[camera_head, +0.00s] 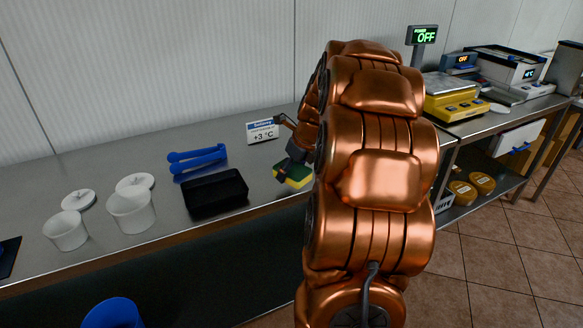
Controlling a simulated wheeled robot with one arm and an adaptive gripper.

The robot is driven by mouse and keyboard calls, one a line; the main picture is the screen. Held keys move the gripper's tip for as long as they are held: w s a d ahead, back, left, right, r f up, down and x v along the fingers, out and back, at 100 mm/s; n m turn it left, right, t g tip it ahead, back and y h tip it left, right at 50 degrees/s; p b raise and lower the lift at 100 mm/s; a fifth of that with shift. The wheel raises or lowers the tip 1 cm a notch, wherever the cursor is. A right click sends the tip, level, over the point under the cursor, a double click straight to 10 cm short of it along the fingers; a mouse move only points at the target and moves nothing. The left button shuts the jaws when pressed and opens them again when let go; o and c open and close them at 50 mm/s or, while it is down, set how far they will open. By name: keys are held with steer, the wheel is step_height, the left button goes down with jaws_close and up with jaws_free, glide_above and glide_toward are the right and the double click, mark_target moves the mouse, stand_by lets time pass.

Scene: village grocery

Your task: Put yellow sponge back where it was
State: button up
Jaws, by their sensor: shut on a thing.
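The yellow sponge (298,173), with a green side, is at the front part of the steel counter, right of the black tray. My gripper (285,170) reaches down from behind my copper-coloured arm and is shut on the sponge. The sponge is at or just above the counter top; I cannot tell whether it touches. My arm hides part of the gripper and the counter behind it.
A yellow scale (453,104) is at right. A blue bucket (113,314) is below.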

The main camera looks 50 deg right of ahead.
steer(key=shift+w+d+f+p, duration=0.15)
steer(key=shift+w+d+p, duration=0.05)
steer(key=shift+w+d, duration=0.9)
steer(key=shift+w+d+f+p, duration=0.1)
steer(key=shift+w+d+p, duration=0.05)
steer(key=shift+w+d, duration=0.9)
steer(key=shift+f, duration=1.75)
steer(key=shift+f+p, duration=0.15)
steer(key=shift+p, duration=0.2)
steer(key=o, duration=1.1)
steer(key=b+v, duration=0.1)
steer(key=v, duration=1.1)
